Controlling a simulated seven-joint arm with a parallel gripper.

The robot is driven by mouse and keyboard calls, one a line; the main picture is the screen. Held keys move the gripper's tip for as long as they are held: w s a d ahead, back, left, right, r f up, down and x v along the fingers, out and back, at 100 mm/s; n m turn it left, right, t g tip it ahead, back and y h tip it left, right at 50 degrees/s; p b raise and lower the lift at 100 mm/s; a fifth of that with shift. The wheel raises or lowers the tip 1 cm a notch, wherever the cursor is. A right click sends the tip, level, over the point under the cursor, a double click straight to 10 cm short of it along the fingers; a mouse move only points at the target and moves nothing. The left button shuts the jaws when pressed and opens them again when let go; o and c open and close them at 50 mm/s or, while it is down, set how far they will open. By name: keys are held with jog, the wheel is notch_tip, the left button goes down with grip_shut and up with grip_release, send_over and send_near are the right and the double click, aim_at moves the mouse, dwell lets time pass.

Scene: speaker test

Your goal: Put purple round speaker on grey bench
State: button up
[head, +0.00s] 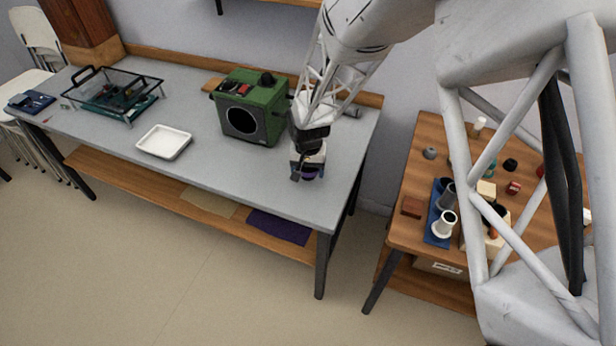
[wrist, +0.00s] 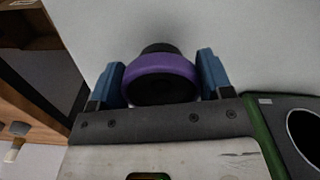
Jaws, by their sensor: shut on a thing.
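The purple round speaker (wrist: 160,66) is between the two blue fingers of my gripper (wrist: 161,80) in the wrist view, with a dark round part at its middle. In the head view the speaker (head: 308,175) shows as a small purple patch under my gripper (head: 307,172), mostly hidden by it. My gripper is shut on the speaker and is over the right end of the grey bench (head: 220,165). I cannot tell whether the speaker touches the bench top.
A green box with a round black speaker face (head: 252,108) stands left of my gripper. A white tray (head: 164,142) and a black-handled rack (head: 112,95) are farther left. A wooden table (head: 415,195) with several small items stands to the right, across a gap.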

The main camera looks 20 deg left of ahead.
aim_at(308, 178)
jog(key=shift+f, duration=1.7)
jog(key=shift+f, duration=0.15)
jog(key=o, duration=1.1)
notch_tip(308, 178, up, 12)
jog(key=shift+r, duration=0.15)
jog(key=shift+d, duration=0.1)
